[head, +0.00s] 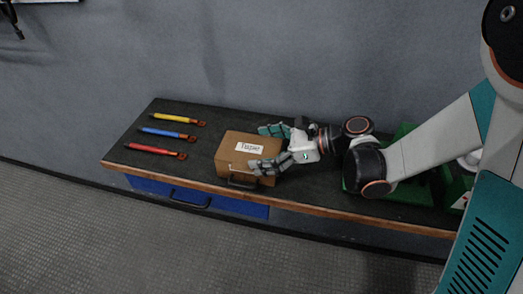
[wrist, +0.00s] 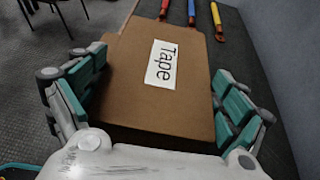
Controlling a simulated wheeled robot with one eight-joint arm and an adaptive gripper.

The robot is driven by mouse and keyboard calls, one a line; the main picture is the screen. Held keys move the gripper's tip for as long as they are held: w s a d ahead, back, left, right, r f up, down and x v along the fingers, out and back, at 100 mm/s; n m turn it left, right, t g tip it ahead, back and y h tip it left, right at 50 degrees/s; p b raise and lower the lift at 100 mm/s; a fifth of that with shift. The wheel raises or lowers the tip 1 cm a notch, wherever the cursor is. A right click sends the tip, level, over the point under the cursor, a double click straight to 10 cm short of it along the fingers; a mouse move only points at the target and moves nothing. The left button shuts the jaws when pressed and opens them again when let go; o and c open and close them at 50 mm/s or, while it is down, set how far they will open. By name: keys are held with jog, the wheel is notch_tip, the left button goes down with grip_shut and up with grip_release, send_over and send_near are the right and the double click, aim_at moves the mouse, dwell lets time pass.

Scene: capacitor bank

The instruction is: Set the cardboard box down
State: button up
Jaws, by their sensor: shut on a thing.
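The brown cardboard box (head: 232,146) with a white "Tape" label is at the middle of the dark bench top (head: 215,122). My gripper (head: 268,147) reaches in from the right and is shut on the box, one finger on each side of it. In the wrist view the box (wrist: 133,75) fills the middle, between the teal finger pads of my gripper (wrist: 158,105). The box looks roughly level. Its underside is hidden, so I cannot tell whether it touches the bench.
Red (head: 155,151), blue (head: 167,133) and yellow (head: 178,118) tools lie on the bench left of the box. A green bin (head: 405,190) stands at the right, partly behind my arm. A blue drawer (head: 150,186) is under the front edge. The wall runs behind.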

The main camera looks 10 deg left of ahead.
jog(key=o, duration=0.8)
jog(key=shift+r, duration=0.1)
jog(key=p+v, duration=0.3)
jog(key=v, duration=0.9)
jog(key=s+d+r+n+t+h, duration=0.3)
jog(key=s+d+n+h, duration=0.3)
jog(key=d+n, duration=0.2)
jog(key=s+d+r+n+t+h, duration=0.3)
jog(key=s+d+n+h, duration=0.3)
jog(key=d+n, duration=0.3)
jog(key=shift+s+r+n+t+h, duration=0.25)
jog(key=shift+r+n+t+h, duration=0.15)
jog(key=shift+n+h, duration=0.35)
